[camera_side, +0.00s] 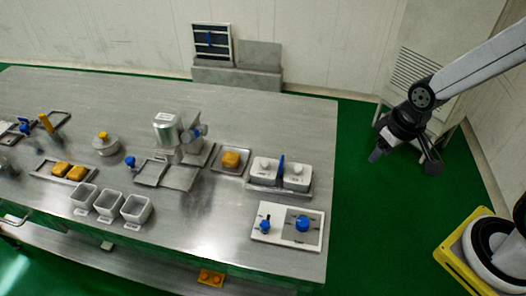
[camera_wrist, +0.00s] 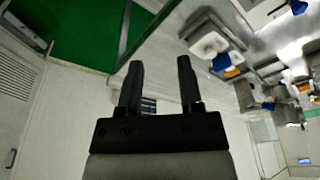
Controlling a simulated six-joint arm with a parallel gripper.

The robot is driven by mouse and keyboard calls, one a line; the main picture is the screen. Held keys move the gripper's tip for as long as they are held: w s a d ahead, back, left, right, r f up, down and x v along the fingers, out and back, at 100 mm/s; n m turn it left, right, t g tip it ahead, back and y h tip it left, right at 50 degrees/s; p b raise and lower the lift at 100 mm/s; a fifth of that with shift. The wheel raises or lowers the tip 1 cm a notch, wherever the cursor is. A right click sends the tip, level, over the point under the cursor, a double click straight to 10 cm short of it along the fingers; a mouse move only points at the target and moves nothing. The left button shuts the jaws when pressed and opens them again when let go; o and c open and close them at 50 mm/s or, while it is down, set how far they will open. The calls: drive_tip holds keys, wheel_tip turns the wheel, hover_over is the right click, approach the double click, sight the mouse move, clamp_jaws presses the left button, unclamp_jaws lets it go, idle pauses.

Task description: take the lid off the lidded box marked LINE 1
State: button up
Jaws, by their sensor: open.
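Two white lidded boxes, a left one (camera_side: 264,167) and a right one (camera_side: 297,178), stand side by side on a grey tray (camera_side: 268,190) near the table's right end. Each has a round knob on its lid, and both lids look on. The labels are too small to read, so I cannot tell which box is LINE 1. My gripper (camera_side: 404,161) is open and empty, off the table to the right of the boxes. Its two fingers also show in the wrist view (camera_wrist: 159,65), apart with nothing between them.
A white panel with blue knobs (camera_side: 287,227) lies in front of the boxes. A tray with an orange block (camera_side: 230,159) is to their left, beside a metal machine (camera_side: 184,136). Three open white bins (camera_side: 108,203) stand further left. Space between gripper and boxes looks clear.

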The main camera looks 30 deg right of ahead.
idle(0.4)
drive_tip(key=o, duration=0.5)
drive_tip(key=shift+c, duration=0.2)
drive_tip(key=m+y, duration=0.3)
drive_tip(key=m, duration=2.4)
approach(299, 167)
drive_tip(key=f, duration=0.2)
drive_tip(key=shift+a+r+t, duration=0.15)
drive_tip(key=shift+a+t, duration=0.1)
drive_tip(key=shift+t, duration=0.05)
drive_tip(key=shift+x, duration=1.25)
